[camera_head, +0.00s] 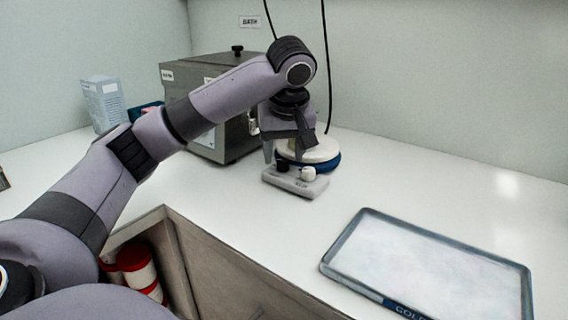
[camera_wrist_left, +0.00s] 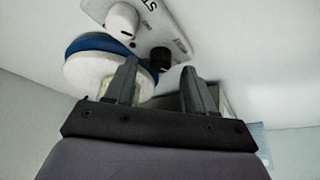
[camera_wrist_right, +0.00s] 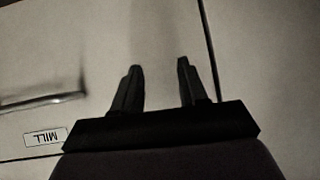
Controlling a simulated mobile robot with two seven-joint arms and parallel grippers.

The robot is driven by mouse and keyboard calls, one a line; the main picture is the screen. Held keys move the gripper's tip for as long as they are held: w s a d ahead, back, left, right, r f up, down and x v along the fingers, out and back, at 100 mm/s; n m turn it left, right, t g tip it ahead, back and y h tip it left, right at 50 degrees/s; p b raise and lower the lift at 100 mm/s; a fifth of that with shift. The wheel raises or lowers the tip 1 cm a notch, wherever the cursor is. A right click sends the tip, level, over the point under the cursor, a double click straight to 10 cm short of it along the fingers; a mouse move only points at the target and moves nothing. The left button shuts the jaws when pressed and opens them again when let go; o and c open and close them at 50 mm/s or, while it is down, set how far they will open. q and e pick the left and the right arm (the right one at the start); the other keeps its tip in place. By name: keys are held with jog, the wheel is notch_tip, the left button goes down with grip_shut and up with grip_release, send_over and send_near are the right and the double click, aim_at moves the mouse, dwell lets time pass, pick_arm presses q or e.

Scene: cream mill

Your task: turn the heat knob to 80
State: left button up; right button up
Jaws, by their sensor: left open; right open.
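A small hotplate unit has a pale grey control panel (camera_head: 295,183) with a black knob (camera_head: 282,167) and a white knob (camera_head: 308,173). The left wrist view shows the black knob (camera_wrist_left: 160,58) beyond and between my left fingertips, with the white knob (camera_wrist_left: 122,18) up and to the left. Letters starting "ST" (camera_wrist_left: 150,4) are printed on the panel; no scale is readable. My left gripper (camera_head: 286,155) is open, pointing down over the panel; whether it touches the black knob I cannot tell. My right gripper (camera_wrist_right: 159,66) is open and empty before a cabinet front.
A grey metal bath box (camera_head: 190,78) stands behind my left arm. A framed tray (camera_head: 375,212) lies at right. The cabinet front has a handle (camera_wrist_right: 45,101) and a MILL label (camera_wrist_right: 45,136).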

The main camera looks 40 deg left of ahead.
pick_arm(q)
jog(key=shift+x, duration=0.75)
jog(key=shift+a+f, duration=0.1)
grip_shut()
